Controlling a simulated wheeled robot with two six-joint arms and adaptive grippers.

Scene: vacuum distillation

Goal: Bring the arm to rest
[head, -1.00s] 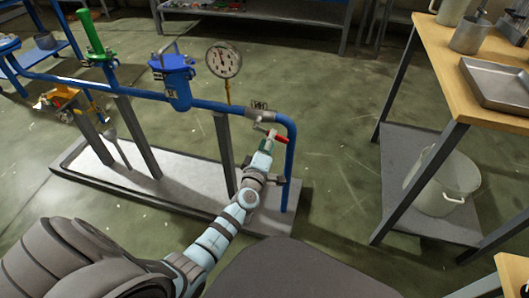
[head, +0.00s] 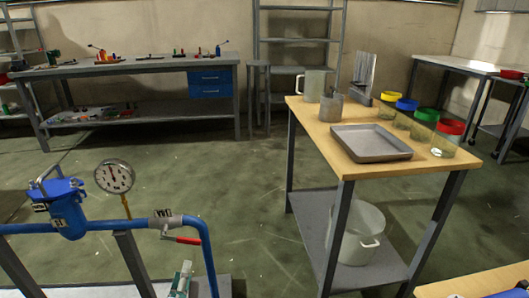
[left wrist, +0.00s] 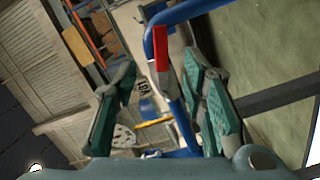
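My left gripper (head: 181,280) shows at the bottom of the head view, just below the red valve handle (head: 186,240). In the left wrist view its two green-padded fingers (left wrist: 160,105) are spread apart with nothing held between them. The red handle also shows there (left wrist: 162,48), beyond the fingers and apart from them. The handle lies roughly level, pointing right from a grey valve (head: 166,221) on the blue pipe (head: 209,255). Most of my left arm is below the head view.
A round gauge (head: 114,176) and a blue vessel (head: 68,212) stand on the pipe at left. A wooden-topped table (head: 310,112) at right holds a metal tray (head: 371,142) and several jars, with a white pot (head: 358,240) below. Open floor lies behind the pipe.

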